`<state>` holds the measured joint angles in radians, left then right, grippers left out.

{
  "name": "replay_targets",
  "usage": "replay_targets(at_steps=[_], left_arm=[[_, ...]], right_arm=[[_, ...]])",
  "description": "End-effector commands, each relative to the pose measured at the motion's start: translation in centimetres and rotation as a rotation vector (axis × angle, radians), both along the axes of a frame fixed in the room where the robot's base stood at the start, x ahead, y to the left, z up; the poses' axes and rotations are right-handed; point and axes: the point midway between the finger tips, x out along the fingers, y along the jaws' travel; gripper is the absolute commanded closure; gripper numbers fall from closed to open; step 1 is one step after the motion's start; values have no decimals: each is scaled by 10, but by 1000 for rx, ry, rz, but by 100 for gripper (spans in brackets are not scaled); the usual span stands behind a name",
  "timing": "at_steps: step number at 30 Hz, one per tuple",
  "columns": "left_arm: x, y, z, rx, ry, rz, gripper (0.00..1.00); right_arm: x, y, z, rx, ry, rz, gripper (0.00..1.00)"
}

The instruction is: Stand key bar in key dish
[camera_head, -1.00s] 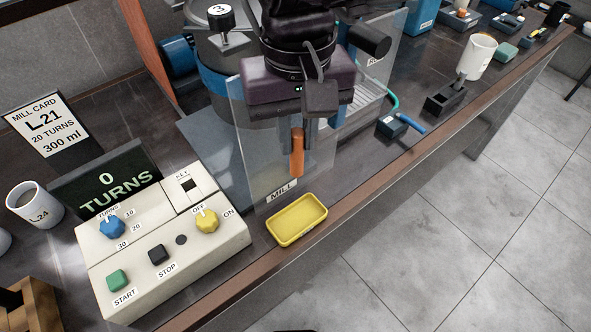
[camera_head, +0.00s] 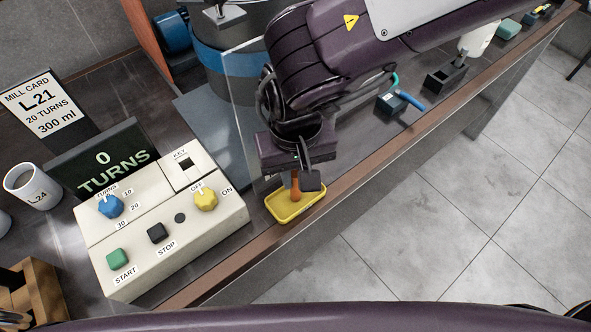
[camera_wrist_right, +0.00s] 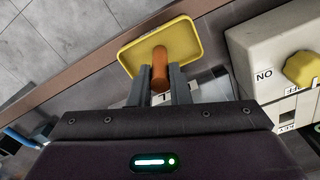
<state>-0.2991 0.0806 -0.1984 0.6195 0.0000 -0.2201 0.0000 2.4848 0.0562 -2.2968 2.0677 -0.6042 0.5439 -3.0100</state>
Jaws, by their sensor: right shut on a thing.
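The key bar (camera_head: 295,187) is an orange-brown rod, upright in my right gripper (camera_head: 296,178). The gripper is shut on it. The key dish (camera_head: 277,214) is a shallow yellow tray near the table's front edge, and the bar's lower end is over or in it. In the right wrist view the bar (camera_wrist_right: 160,68) sits between the fingers (camera_wrist_right: 160,88), with its far end against the picture of the dish (camera_wrist_right: 183,40). I cannot tell whether it touches the dish floor. My left gripper is not in view; a dark purple arm part crosses the bottom of the head view.
The control box (camera_head: 150,262) with its knobs and empty-looking key slot (camera_head: 184,170) stands just left of the dish. A clear panel (camera_head: 240,110) stands behind the gripper. The wooden table edge (camera_head: 262,242) runs close in front of the dish.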

Motion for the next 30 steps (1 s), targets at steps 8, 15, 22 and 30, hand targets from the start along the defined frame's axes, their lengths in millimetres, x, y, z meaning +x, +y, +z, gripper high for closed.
replay_targets(at_steps=[8,15,22,30], left_arm=[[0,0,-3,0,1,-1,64],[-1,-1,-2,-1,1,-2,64],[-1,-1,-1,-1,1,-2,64],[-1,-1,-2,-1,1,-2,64]], right_arm=[[0,0,-4,0,0,0,100],[0,0,-3,0,0,0,61],[0,0,-2,0,0,0,61],[2,0,33,3,-8,-1,61]])
